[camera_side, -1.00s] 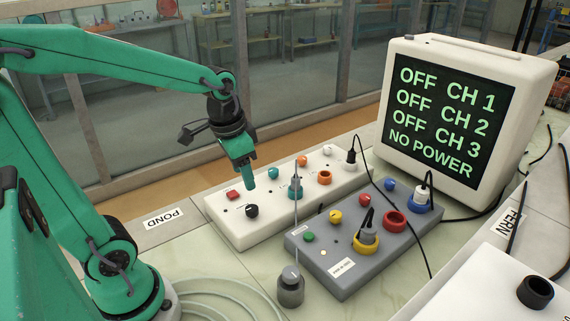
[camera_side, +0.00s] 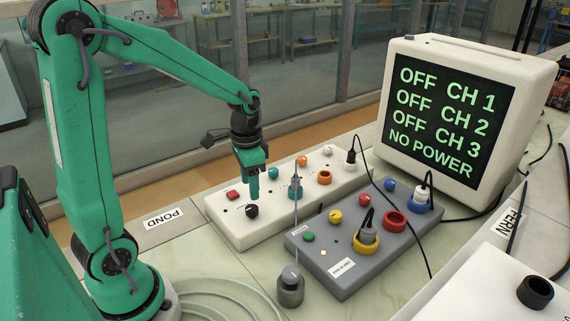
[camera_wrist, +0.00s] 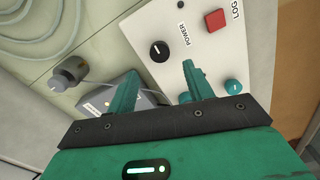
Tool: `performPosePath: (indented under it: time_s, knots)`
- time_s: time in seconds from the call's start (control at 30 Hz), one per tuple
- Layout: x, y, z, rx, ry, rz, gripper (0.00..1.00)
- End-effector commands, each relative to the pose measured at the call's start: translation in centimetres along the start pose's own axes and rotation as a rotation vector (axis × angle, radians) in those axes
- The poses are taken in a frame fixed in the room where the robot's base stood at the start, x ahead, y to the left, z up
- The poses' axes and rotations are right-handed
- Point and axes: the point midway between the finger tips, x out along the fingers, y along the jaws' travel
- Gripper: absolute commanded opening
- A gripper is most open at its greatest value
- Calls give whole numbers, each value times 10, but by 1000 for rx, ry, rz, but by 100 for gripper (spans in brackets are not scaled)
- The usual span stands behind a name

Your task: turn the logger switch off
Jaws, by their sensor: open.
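The white logger box (camera_side: 222,218) stands on the bench. In the wrist view its panel (camera_wrist: 205,62) carries the letters "LOG" and the word "POWER". A round black knob (camera_side: 252,211) with a white pointer mark sits by "POWER"; it also shows in the wrist view (camera_wrist: 159,51). A red square button (camera_side: 233,195) is near it. My gripper (camera_side: 255,194) points down just above the black knob. In the wrist view my gripper (camera_wrist: 159,72) is open and empty, with the knob between and just beyond its fingertips. Contact cannot be told.
A grey box (camera_side: 320,268) with plugs and coloured knobs stands in front. A thin upright rod rises from a grey weight (camera_side: 290,288) close to my gripper's right. A monitor (camera_side: 455,110) reads OFF for CH 1 to CH 3 and NO POWER. Cables (camera_side: 405,225) run at the right.

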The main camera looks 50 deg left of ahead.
Motion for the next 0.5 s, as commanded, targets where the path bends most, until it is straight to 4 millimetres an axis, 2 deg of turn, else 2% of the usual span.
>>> performPosePath:
  time_s: [0.5]
  knots:
    - [58, 0, 1, 0, -3, 2, 52]
